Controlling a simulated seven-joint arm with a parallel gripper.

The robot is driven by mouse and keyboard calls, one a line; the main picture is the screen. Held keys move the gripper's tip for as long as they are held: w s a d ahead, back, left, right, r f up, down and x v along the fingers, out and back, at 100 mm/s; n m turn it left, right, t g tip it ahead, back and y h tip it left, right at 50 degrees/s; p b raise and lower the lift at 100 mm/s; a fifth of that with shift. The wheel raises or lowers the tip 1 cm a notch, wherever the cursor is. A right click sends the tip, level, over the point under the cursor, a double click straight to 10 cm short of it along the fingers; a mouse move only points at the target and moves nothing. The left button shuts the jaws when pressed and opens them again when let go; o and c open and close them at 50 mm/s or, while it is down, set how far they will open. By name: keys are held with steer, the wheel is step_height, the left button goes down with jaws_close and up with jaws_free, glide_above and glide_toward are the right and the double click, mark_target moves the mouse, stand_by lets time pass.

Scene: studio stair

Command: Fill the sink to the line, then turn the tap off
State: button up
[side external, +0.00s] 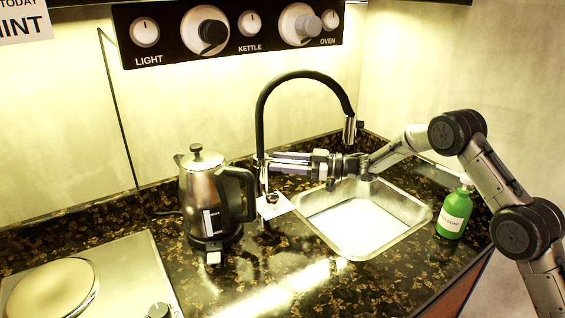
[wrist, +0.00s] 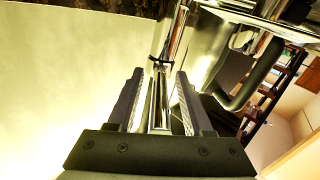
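The tap (side external: 262,115) has a black arched spout with a chrome end hanging over the sink (side external: 418,216). The sink holds a pale, flat surface that looks like water; I cannot make out a fill line or a stream. My gripper (side external: 268,162) reaches in from the right, level, with its fingertips at the lower part of the tap column. In the wrist view, my gripper (wrist: 162,85) is open, with a slim chrome rod of the tap (wrist: 160,112) between its fingers. Gaps show beside the rod. Part of the tap base is hard to see.
A steel kettle (side external: 203,195) with a black handle stands close left of the tap. A green soap bottle (side external: 454,213) stands right of the sink. A hob (side external: 60,290) is at the lower left. A knob panel (side external: 230,30) hangs above. The front counter is clear.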

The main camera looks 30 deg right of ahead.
jaws_close()
stand_by(1.3)
